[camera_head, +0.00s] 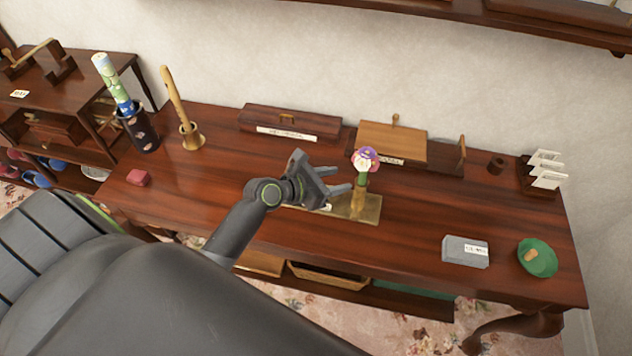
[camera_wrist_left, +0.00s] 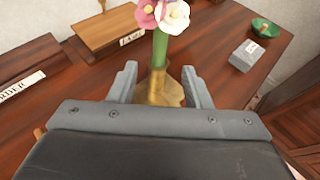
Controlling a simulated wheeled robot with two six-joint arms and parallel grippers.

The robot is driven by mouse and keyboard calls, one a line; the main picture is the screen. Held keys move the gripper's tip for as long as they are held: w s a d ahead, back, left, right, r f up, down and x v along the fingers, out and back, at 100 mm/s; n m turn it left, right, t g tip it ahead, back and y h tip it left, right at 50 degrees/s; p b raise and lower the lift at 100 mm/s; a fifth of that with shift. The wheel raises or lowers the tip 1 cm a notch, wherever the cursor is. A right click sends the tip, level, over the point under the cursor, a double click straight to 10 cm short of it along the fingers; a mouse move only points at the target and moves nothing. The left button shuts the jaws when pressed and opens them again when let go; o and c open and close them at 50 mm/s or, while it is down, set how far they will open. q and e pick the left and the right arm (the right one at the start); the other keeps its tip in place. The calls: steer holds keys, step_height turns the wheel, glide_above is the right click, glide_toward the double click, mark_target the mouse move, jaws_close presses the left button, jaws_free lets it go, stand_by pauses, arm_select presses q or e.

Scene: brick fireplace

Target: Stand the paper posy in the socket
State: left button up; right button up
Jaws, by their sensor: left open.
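The paper posy (camera_head: 366,162), with pink, white and purple blooms on a green stem, stands upright with its lower end in the brass socket (camera_head: 358,202). The socket rises from a brass plate (camera_head: 371,211) on the wooden table. In the left wrist view the posy (camera_wrist_left: 160,45) rises from the socket (camera_wrist_left: 157,86). My left gripper (camera_head: 345,180) is open and empty, just left of the posy and pointing at it. In the wrist view the posy and socket show between the fingers, beyond the palm. How deep the stem sits is hidden inside the socket. My right gripper is out of view.
A wooden box (camera_head: 290,122) and a wooden stand (camera_head: 392,142) are along the back. A dark vase (camera_head: 138,130) and brass mortar (camera_head: 191,137) stand left. A grey box (camera_head: 465,251) and green dish (camera_head: 537,258) sit right. Table between plate and grey box is clear.

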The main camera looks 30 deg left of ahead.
arm_select(q)
steer(key=v, duration=0.5)
steer(key=shift+s+a+r, duration=0.15)
steer(key=shift+s+a, duration=0.05)
steer(key=shift+s, duration=0.05)
